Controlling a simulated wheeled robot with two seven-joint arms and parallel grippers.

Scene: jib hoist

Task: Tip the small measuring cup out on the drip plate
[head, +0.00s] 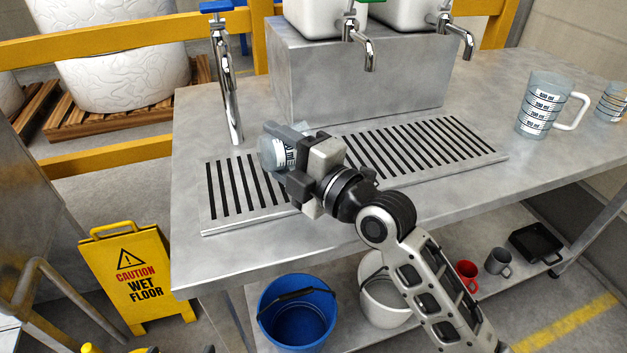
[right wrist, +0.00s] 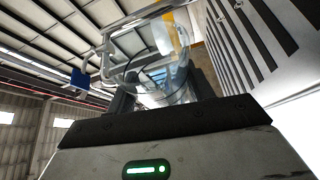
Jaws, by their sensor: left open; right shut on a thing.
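The small measuring cup (head: 271,155), clear with printed marks, is in my right gripper (head: 290,165). It is tilted well over, above the left part of the drip plate (head: 238,224), a long metal plate with dark slots. The right wrist view shows the cup (right wrist: 172,62) beyond the jaws, with the slotted plate (right wrist: 250,45) to its right. I cannot tell whether anything is in the cup. Dark tips at the bottom edge of the head view look like my left gripper (head: 177,350), apart and empty, away from the plate.
A tall tap (head: 226,85) with a blue handle stands just behind the cup. A larger measuring jug (head: 543,105) stands at the right. A blue bucket (head: 297,312) and wet-floor sign (head: 140,275) are below.

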